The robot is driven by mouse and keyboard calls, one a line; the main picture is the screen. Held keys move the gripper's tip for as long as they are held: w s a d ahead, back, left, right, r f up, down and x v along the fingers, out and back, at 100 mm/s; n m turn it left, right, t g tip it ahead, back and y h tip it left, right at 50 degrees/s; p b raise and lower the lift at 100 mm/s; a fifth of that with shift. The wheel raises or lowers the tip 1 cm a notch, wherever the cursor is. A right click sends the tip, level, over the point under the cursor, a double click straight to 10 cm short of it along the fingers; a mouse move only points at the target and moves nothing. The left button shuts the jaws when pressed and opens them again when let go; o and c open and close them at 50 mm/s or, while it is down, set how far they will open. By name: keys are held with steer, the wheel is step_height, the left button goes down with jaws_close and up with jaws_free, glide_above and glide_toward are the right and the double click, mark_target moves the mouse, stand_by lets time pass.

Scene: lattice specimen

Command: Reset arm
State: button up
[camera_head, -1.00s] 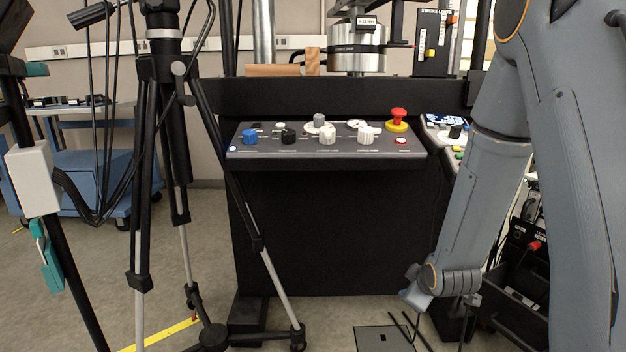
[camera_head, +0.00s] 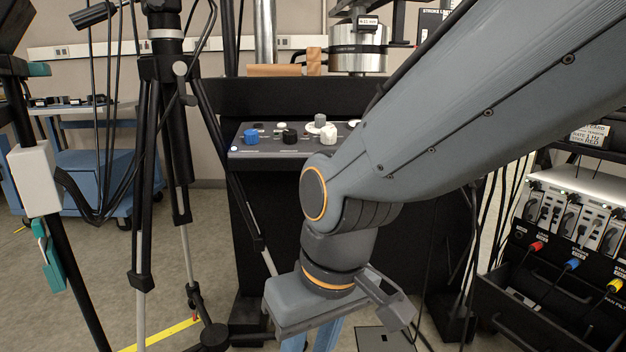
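My arm reaches in from the upper right and bends down at a grey joint with an orange ring. My gripper (camera_head: 338,303) hangs at the lower middle, low in front of the black machine. Its fingers are partly hidden and run to the bottom edge, so I cannot tell whether it is open or shut. I see no object held. The control panel (camera_head: 262,152) behind my arm shows a blue knob (camera_head: 251,136), a black knob (camera_head: 289,136) and white knobs. My arm hides the panel's right part.
A black tripod (camera_head: 160,130) stands at left, its legs spread near the machine (camera_head: 262,230). A white box on a pole (camera_head: 35,178) is at far left. A rack with plugs and cables (camera_head: 575,220) is at right. Open floor lies at lower left.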

steer(key=s+r, duration=0.1)
steer(key=s, duration=0.3)
steer(key=d+r+m+h+p, duration=0.1)
steer(key=d+r+m+p, duration=0.2)
steer(key=d+r+p, duration=0.7)
steer(key=d+r+m+h+p, duration=0.1)
steer(key=d+r+m+p, duration=0.2)
steer(key=d+r+p, duration=0.7)
step_height(320, 180, up, 7)
steer(key=p, duration=1.6)
steer(key=shift+w+g, duration=0.15)
steer(key=shift+g, duration=0.25)
steer(key=shift+d, duration=0.1)
